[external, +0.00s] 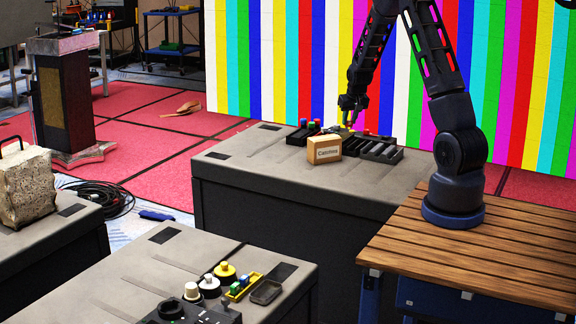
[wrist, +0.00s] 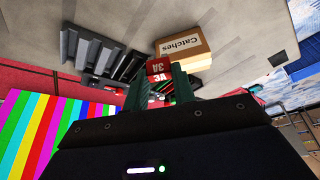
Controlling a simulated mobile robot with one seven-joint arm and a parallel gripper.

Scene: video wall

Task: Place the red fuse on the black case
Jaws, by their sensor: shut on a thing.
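My gripper (external: 349,114) hangs above the far case, behind a cardboard box. In the wrist view its two dark fingers (wrist: 158,80) are shut on the red fuse (wrist: 159,66), marked 3A. The fuse is too small to make out surely in the external view. The far case (external: 270,170) is large, with a grey top and dark sides. A black compartment tray (external: 378,151) lies on it at the right, and shows at upper left in the wrist view (wrist: 97,55). I cannot tell which of these is the black case.
The cardboard box (external: 324,149), labelled Catches, stands close to my gripper. A small black tray with coloured pieces (external: 301,134) is left of it. The far case's left top is clear. A striped video wall (external: 270,60) stands behind.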

